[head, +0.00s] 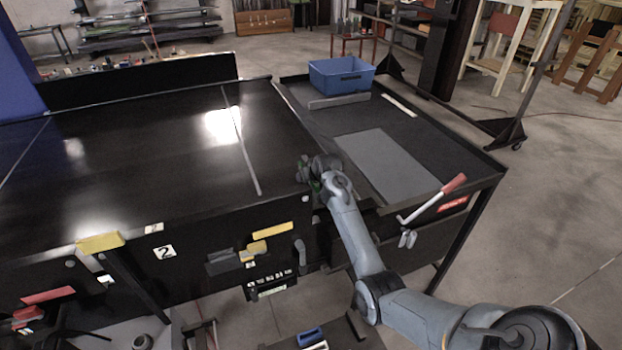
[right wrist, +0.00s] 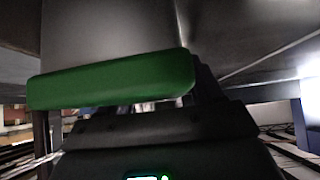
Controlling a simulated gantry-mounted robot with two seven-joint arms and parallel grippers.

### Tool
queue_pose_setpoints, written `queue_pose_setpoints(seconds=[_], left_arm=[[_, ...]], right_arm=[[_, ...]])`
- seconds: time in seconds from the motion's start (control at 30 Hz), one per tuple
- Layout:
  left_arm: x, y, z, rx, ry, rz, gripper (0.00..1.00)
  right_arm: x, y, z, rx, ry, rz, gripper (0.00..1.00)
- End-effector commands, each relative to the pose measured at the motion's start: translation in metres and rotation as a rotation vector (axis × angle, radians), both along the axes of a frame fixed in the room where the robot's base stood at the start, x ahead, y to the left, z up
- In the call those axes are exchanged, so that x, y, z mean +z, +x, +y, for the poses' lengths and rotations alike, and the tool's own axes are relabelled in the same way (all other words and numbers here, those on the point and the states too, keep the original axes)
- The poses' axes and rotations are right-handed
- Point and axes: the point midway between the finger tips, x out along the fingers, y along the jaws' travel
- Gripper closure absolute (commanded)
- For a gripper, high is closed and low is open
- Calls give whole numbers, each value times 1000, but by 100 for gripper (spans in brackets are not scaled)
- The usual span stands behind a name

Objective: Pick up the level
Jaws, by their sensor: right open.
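I cannot pick out the level with certainty. On the black side table (head: 460,158) in the head view lie a long grey bar (head: 338,102) in front of the blue bin and a thin pale strip (head: 400,105) to its right; either shape is too small to identify. My right gripper (head: 308,174) is open at the near right corner of the large black conveyor table, beside the side table and well short of both. Green parts show at its fingers. In the right wrist view a green bar (right wrist: 112,80) fills the middle; I cannot tell whether it is a finger. My left gripper is not in view.
The blue bin (head: 341,75) stands at the side table's back. A grey mat (head: 388,162) lies in its middle. The large black conveyor table (head: 120,150) fills the left, mostly clear on top.

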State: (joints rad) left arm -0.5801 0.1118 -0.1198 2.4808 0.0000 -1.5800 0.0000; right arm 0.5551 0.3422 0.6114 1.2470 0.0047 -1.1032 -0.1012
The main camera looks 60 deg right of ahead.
Motion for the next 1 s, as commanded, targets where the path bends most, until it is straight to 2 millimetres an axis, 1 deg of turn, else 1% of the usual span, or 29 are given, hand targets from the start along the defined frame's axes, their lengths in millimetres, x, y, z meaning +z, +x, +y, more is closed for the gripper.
queue_pose_setpoints(seconds=[0.07,0.17,0.5,0.83,1.0], left_arm=[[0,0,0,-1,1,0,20],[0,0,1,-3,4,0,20],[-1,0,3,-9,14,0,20],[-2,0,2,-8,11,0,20],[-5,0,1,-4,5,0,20]], right_arm=[[0,0,0,0,0,0,34],[0,0,0,0,0,0,48],[0,0,0,-1,1,0,100],[3,0,0,-1,-1,-2,100],[13,1,-1,-1,-2,-4,100]])
